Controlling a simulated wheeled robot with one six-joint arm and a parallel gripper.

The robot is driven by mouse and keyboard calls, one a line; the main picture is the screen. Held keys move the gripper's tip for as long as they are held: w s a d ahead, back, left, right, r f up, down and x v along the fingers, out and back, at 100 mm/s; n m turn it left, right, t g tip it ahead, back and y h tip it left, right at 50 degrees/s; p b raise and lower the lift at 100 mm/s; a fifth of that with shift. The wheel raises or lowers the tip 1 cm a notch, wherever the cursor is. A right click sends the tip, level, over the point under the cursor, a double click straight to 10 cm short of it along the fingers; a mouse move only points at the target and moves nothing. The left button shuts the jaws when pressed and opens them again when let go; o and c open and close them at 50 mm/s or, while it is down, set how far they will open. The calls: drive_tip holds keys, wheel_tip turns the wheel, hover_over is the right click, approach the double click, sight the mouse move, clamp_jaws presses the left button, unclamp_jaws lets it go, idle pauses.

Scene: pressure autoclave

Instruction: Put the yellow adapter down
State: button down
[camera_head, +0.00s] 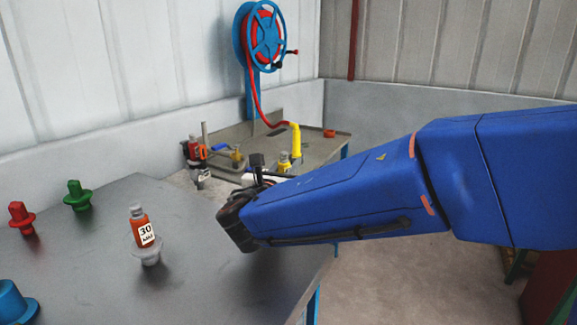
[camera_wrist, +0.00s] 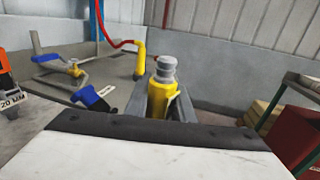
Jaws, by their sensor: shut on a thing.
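The yellow adapter (camera_wrist: 158,98) with a grey stepped top stands upright between the dark fingers of my gripper (camera_wrist: 170,104) in the wrist view. My gripper is shut on it. In the head view the adapter (camera_head: 284,159) shows just beyond my blue arm, which hides most of the gripper and the adapter's lower part. I cannot tell whether its base touches anything.
Behind is a bench with a yellow-ended red hose (camera_head: 295,140) and a blue-handled valve (camera_wrist: 92,98).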

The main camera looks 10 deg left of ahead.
drive_tip(key=shift+f, duration=0.25)
drive_tip(key=c, duration=1.5)
unclamp_jaws()
drive_tip(key=shift+r, duration=0.2)
drive_tip(key=shift+s, duration=0.25)
drive_tip(key=s, duration=0.7)
drive_tip(key=s+a, duration=0.1)
drive_tip(key=s, duration=0.3)
drive_tip(key=shift+s+a, duration=0.1)
drive_tip(key=shift+s, duration=0.15)
